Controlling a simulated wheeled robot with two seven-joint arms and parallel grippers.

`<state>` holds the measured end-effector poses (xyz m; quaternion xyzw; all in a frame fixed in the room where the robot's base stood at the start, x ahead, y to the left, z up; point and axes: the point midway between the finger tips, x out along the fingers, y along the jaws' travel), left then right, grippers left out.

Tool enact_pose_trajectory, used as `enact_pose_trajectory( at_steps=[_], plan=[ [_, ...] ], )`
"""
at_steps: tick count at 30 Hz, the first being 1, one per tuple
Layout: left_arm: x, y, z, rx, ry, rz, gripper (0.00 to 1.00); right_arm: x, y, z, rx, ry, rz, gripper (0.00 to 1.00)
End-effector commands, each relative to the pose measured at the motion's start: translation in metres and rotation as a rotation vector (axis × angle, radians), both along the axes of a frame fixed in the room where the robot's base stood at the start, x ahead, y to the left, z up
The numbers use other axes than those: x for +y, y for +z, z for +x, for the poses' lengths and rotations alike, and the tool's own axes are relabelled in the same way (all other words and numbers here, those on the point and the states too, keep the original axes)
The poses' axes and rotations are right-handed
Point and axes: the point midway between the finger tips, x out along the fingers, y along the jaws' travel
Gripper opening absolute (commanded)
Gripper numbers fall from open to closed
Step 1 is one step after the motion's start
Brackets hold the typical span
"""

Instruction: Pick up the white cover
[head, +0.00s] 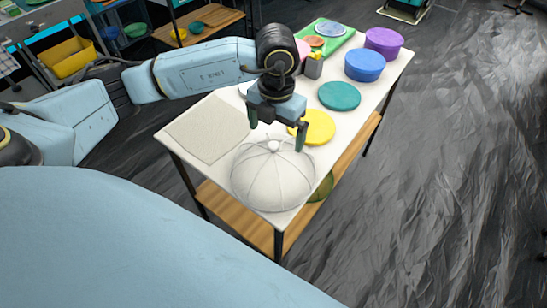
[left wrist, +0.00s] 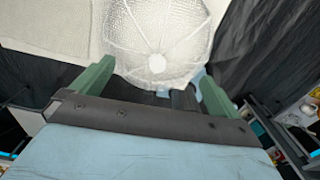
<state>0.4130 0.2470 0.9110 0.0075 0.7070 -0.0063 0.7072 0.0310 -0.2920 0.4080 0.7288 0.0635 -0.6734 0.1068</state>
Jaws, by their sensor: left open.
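The white cover (head: 272,178) is a ribbed mesh dome with a small round knob on top. It stands on the near end of the white table (head: 178,146). My left gripper (head: 276,141) is open, pointing down just above and behind the knob in the head view. In the left wrist view the cover (left wrist: 160,25) fills the top middle, its knob (left wrist: 157,63) just beyond the gap between the green fingertips (left wrist: 155,80). Nothing is between the fingers. My right gripper is not in view.
A beige mat (head: 208,126) lies left of the cover. A yellow disc (head: 318,127), teal disc (head: 339,96), blue container (head: 365,65) and purple container (head: 384,41) line the table's right side. A green board (head: 326,40) lies at the far end. A wooden shelf (head: 240,218) is below.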

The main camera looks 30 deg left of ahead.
Motion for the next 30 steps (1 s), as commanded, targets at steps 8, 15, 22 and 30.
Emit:
enact_pose_trajectory(
  at_steps=[8, 15, 22, 30],
  plan=[
    [0.004, -0.031, -0.004, 0.004, 0.002, -0.001, 1.0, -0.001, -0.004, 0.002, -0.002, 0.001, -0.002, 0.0],
    [0.004, -0.053, -0.004, 0.001, 0.0, -0.001, 1.0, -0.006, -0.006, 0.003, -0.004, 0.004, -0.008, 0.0],
    [0.004, -0.052, -0.004, 0.0, 0.0, -0.001, 0.9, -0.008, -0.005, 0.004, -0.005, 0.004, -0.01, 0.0],
    [0.004, -0.051, -0.004, 0.0, 0.0, -0.002, 0.54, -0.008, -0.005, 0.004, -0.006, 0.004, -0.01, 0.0]
  ],
)
